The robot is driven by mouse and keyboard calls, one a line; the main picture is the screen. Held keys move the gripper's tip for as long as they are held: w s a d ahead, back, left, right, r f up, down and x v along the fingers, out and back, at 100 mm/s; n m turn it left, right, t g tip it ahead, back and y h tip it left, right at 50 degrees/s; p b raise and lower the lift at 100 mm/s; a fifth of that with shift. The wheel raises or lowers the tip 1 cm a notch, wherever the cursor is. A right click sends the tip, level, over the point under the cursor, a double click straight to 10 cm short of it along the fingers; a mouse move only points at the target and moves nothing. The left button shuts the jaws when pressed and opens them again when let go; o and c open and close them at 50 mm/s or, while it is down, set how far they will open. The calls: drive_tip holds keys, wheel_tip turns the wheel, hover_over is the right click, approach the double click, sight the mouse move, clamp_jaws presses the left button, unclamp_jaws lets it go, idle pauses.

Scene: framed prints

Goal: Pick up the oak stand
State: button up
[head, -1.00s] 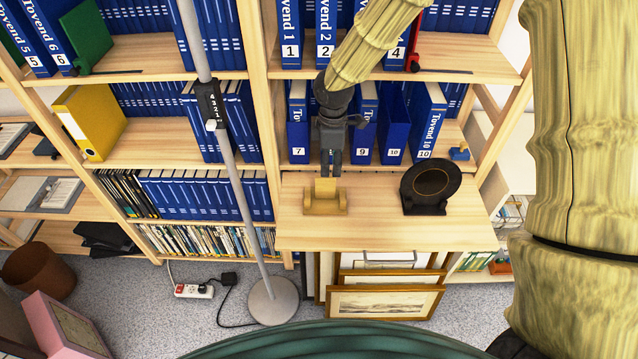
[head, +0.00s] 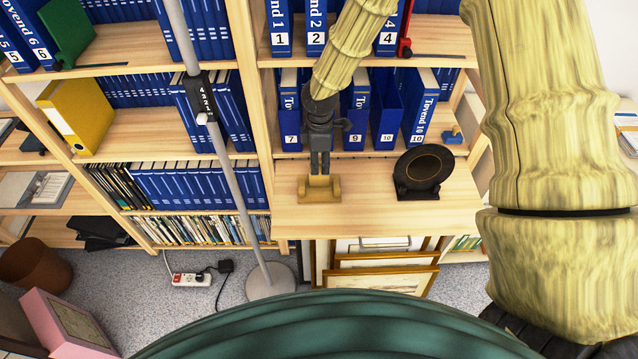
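The oak stand (head: 320,194), a small light-brown wooden piece with a raised middle and a low lip at each side, rests upright on the pale wooden ledge (head: 375,215). My gripper (head: 319,171) points down at it from the shelf side. Its dark fingers are close together and reach the stand's raised middle in the picture. I cannot tell whether they touch or grip it, since the fingertips are small and merge with its top edge.
A round black plate on a black stand (head: 424,170) is right of the oak stand. Blue binders (head: 355,112) fill the shelf behind. A grey pole (head: 232,165) rises at left. Framed prints (head: 385,278) lean below the ledge. The ledge's front is clear.

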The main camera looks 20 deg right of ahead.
drive_tip(key=p, duration=0.1)
hover_over(319, 185)
drive_tip(key=shift+w+d+f, duration=0.1)
drive_tip(key=shift+w+f, duration=0.05)
drive_tip(key=shift+f, duration=0.95)
drive_tip(key=shift+w+f, duration=0.15)
drive_tip(key=shift+f, duration=0.9)
clamp_jaws()
